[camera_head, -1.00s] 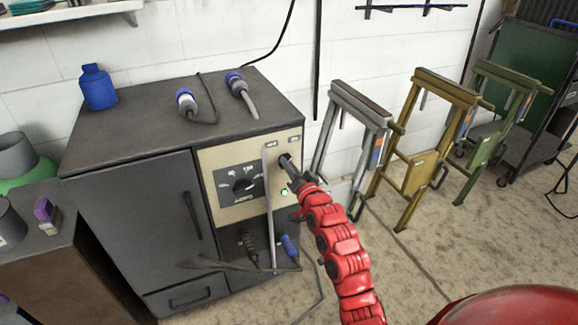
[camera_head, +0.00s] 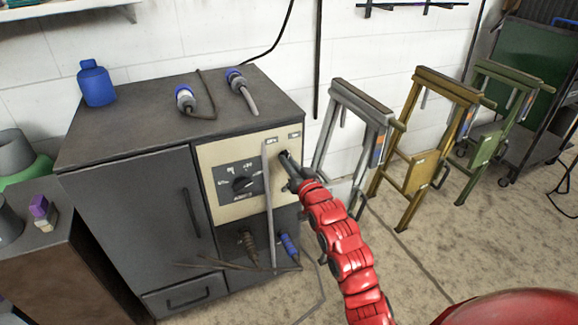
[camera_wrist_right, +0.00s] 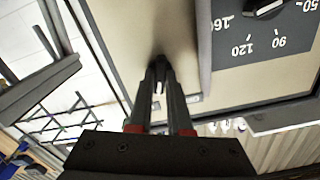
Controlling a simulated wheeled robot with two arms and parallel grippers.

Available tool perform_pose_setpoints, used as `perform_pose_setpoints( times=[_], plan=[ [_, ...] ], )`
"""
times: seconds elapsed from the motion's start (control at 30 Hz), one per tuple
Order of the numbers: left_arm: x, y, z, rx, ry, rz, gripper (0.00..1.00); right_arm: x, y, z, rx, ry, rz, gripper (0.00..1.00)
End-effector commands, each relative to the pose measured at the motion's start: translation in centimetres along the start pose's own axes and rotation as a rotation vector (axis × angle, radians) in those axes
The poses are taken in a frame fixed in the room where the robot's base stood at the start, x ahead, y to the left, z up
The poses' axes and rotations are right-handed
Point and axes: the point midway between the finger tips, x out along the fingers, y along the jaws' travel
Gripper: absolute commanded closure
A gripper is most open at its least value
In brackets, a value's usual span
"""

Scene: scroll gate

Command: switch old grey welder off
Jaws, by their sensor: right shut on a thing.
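The old grey welder (camera_head: 125,205) is a dark grey cabinet with a beige front panel (camera_head: 222,155). The panel carries a black dial (camera_head: 242,185) with numbers, which also shows in the wrist view (camera_wrist_right: 264,8). My right gripper (camera_head: 287,160) reaches the panel's upper right part, right of a vertical grey bar (camera_head: 268,200). In the wrist view my right gripper (camera_wrist_right: 160,70) has its fingers nearly together at the panel, shut on a small switch that they mostly hide. I see no green lamp glow on the panel. My left gripper is not in view.
Cables with plugs (camera_head: 240,82) and a blue bottle (camera_head: 96,84) lie or stand on the welder's top. A grey metal stand (camera_head: 330,125) and a yellow one (camera_head: 420,172) are close on the right. The floor (camera_head: 480,240) at lower right is mostly clear.

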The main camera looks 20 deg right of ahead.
Motion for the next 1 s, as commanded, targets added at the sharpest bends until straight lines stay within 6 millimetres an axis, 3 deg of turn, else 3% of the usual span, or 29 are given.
perform_pose_setpoints(
  times=[0.4, 1.0],
  plan=[
    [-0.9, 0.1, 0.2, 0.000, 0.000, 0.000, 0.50, 0.0, 0.0, 0.1, -0.398, -0.002, 0.000, 1.00],
    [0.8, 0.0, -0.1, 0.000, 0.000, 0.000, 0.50, 0.0, -0.1, 0.1, -0.902, -0.006, -0.001, 1.00]
  ],
)
